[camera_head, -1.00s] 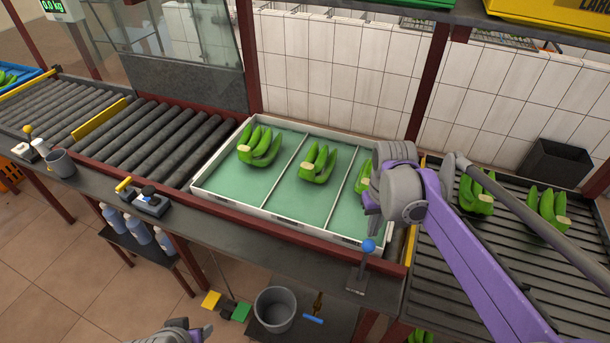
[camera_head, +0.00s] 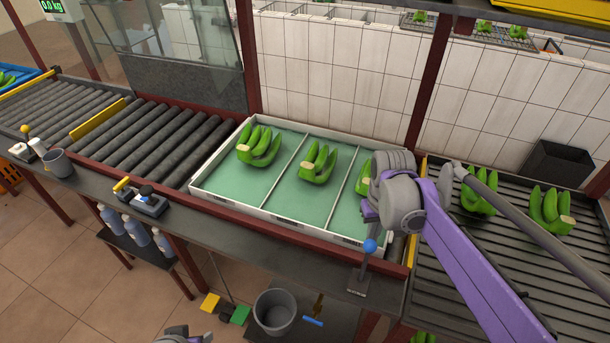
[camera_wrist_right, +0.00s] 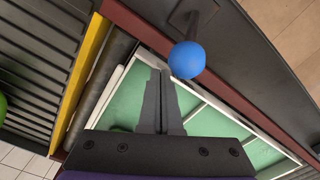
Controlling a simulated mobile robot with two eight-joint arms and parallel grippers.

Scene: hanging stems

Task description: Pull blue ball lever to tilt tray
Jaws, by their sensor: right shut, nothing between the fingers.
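The blue ball (camera_head: 370,246) tops a short lever on a dark base (camera_head: 358,286), on the grey ledge in front of the tray. The white-rimmed tray (camera_head: 290,218) has a green floor, dividers and a banana bunch in each section; it looks flat. My right gripper (camera_wrist_right: 161,75) is shut and empty over the tray's right end. In the wrist view the blue ball (camera_wrist_right: 187,60) appears just beyond and right of its fingertips; I cannot tell whether they touch. In the head view my right wrist hides part of the right banana bunch (camera_head: 363,178).
A slatted belt (camera_head: 480,255) with banana bunches lies right of the tray, and rollers (camera_head: 150,140) lie left. Another lever (camera_head: 147,191) and a grey cup (camera_head: 59,162) stand along the ledge. A bucket (camera_head: 274,312) is below.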

